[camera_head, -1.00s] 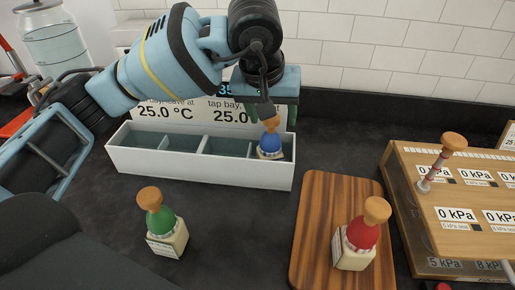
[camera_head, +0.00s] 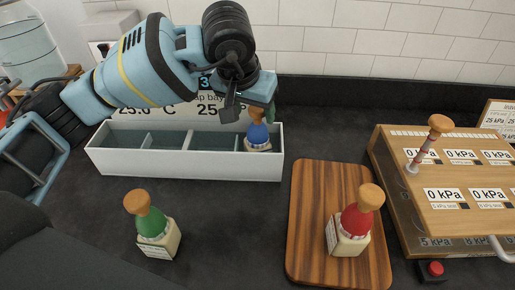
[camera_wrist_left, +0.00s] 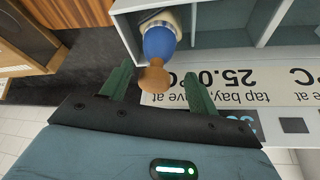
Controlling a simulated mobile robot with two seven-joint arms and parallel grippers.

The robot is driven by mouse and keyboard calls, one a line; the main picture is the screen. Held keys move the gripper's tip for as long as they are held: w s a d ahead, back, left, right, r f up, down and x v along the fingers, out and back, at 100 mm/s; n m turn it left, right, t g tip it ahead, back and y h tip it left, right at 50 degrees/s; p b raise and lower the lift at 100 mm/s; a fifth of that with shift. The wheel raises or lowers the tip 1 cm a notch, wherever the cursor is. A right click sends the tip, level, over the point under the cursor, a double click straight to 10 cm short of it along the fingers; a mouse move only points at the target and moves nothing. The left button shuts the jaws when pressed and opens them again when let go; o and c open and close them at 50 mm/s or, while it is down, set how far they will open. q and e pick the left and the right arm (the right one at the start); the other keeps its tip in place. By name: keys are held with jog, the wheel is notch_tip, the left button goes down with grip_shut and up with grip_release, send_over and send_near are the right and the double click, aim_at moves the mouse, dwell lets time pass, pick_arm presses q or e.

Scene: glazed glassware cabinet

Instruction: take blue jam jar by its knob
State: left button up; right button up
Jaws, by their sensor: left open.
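The blue jam jar (camera_head: 258,137) stands upright in the rightmost compartment of the white divided tray (camera_head: 180,165). Its wooden knob (camera_head: 256,114) points up, close below my left gripper (camera_head: 252,104). In the left wrist view the blue jar (camera_wrist_left: 160,42) shows with its round knob (camera_wrist_left: 154,79) at the opening between the two green fingers (camera_wrist_left: 158,88). The fingers are apart, with clear space on both sides of the knob. Whether the fingertips are level with the knob is hard to tell. My right gripper is not in view.
A green jar (camera_head: 152,225) stands on the dark counter at the front left. A red jar (camera_head: 351,225) stands on a wooden board (camera_head: 310,240). A gauge panel box (camera_head: 450,190) is at the right. A sign (camera_head: 180,112) stands behind the tray.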

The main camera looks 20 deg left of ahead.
aim_at(258, 121)
pick_arm(q)
jog(key=x, duration=0.5)
jog(key=shift+s+d, duration=0.2)
jog(key=shift+c, duration=0.3)
grip_shut()
jog(key=shift+r, duration=0.15)
